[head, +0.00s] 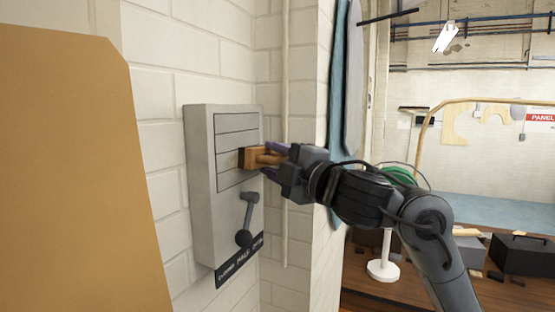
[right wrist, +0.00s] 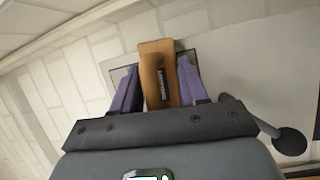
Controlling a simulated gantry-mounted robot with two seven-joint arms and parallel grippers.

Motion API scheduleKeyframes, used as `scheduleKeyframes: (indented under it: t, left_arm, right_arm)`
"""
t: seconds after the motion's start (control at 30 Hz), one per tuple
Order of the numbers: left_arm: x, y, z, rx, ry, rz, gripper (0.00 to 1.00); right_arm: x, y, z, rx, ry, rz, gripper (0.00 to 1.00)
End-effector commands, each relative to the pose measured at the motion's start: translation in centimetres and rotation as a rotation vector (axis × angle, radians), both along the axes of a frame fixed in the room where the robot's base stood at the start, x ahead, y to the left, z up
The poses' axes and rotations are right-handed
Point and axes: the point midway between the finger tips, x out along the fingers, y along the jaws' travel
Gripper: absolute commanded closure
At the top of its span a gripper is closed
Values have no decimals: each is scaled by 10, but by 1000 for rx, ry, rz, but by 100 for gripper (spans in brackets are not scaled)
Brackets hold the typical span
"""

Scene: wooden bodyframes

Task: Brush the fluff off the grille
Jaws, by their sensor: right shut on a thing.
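A grey box on the white brick wall bears the grille (head: 230,125), a panel of horizontal slats on its upper front. My right gripper (head: 274,157) is shut on a brush (head: 255,158) with a wooden body and dark bristles. The bristle end lies over the right middle of the grille and seems to touch it. In the right wrist view the brush (right wrist: 160,72) sits between the two purple fingers of the right gripper (right wrist: 157,92), with the grille panel behind it. I cannot make out any fluff on the slats. My left gripper is out of view.
A dark lever (head: 248,215) sticks out of the box below the grille, above a label strip (head: 240,260). It also shows in the right wrist view (right wrist: 285,138). A large tan panel (head: 70,170) fills the left side. A pale pipe (head: 285,100) runs up the wall at right.

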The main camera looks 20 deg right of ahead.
Motion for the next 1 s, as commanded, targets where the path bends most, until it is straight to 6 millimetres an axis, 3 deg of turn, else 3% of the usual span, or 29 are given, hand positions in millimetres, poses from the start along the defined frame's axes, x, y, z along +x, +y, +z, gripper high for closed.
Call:
scheduleKeyframes:
  t: [1.0]
  left_arm:
    - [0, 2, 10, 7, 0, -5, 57]
  right_arm:
    - [-34, 50, 0, -1, 0, 5, 81]
